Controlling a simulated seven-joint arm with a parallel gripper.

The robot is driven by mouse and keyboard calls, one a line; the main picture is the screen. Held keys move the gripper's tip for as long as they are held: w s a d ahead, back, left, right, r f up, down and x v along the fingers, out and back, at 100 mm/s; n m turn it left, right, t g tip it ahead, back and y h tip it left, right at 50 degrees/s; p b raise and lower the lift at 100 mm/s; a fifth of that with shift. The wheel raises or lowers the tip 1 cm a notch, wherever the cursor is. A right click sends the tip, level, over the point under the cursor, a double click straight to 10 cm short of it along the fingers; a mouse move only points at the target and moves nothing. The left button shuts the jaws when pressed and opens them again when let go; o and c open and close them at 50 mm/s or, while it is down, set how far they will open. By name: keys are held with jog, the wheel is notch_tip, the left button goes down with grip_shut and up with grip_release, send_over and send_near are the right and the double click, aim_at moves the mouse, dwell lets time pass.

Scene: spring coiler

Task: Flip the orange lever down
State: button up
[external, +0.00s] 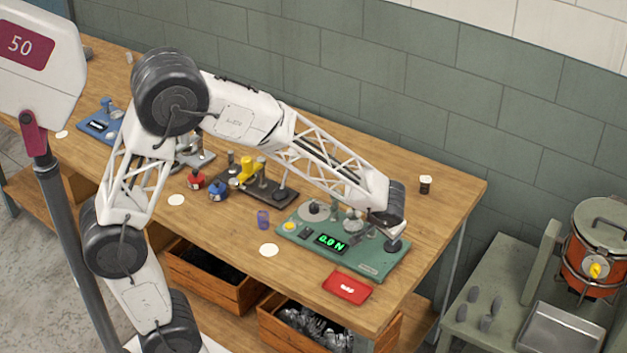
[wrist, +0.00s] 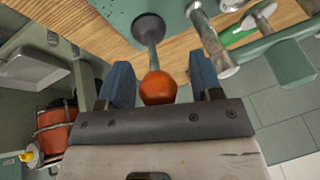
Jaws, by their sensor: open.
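The orange ball knob of the lever (wrist: 158,88) sits between my gripper's two blue fingers in the wrist view, closer to the left finger. Its grey rod (wrist: 153,55) runs from the knob to a dark round boss on the green plate (wrist: 115,12). My gripper (wrist: 160,78) is open around the knob, and I cannot tell whether a finger touches it. In the external view my gripper (external: 388,222) is at the right end of the green machine (external: 370,267), whose display reads 0.0 N. The orange knob is hidden there.
A red object (external: 347,286) lies in front of the machine at the table's front edge. A dark base with a yellow part (external: 250,170) stands to its left. A small dark cup (external: 425,185) stands behind. Metal fittings (wrist: 210,40) are close to the right finger.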

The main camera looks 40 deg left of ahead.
jog(key=shift+r, duration=0.1)
jog(key=v, duration=0.7)
jog(key=shift+s+r, duration=0.2)
jog(key=shift+r, duration=0.05)
dwell(0.4)
jog(key=s+a+r+n+g, duration=0.1)
jog(key=s+a+r, duration=0.3)
jog(key=a, duration=0.5)
jog(key=s+a+r+g, duration=0.1)
jog(key=s+a+r, duration=0.25)
jog(key=a, duration=0.65)
jog(key=s+a+h, duration=0.1)
jog(key=s+a, duration=0.4)
jog(key=s, duration=0.3)
jog(key=s+a+r+n+h, duration=0.1)
jog(key=s+a, duration=0.4)
jog(key=s, duration=0.3)
jog(key=shift+r, duration=0.15)
jog(key=shift+w, duration=0.1)
